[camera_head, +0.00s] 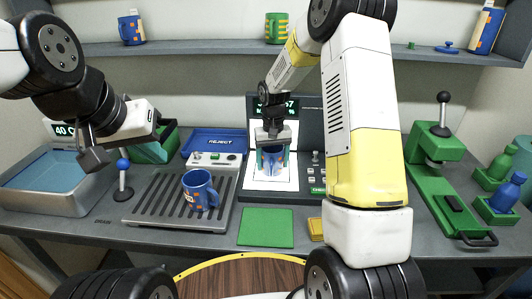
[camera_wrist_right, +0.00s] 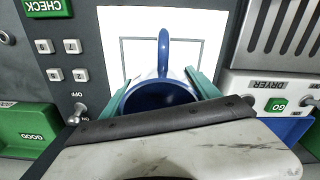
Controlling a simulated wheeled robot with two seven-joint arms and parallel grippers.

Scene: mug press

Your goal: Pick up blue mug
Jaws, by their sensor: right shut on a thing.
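A blue mug (camera_head: 272,160) with a printed band stands on the white pad of the check station. My right gripper (camera_head: 271,150) is above it with its teal fingers on both sides of it, shut on the mug. In the right wrist view the mug (camera_wrist_right: 160,96) shows its dark blue inside, with its handle pointing to the top of the picture. A second blue mug (camera_head: 198,188) with an orange and white print stands upright on the grey slatted rack (camera_head: 150,215). My left gripper (camera_head: 110,145) hangs at the left, away from both mugs; its finger gap is unclear.
A blue reject tray (camera_head: 215,140) and dryer panel lie behind the rack. A sink (camera_head: 50,185) is at the left. A green pad (camera_head: 266,228) lies in front of the check station. Shelves above hold more mugs.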

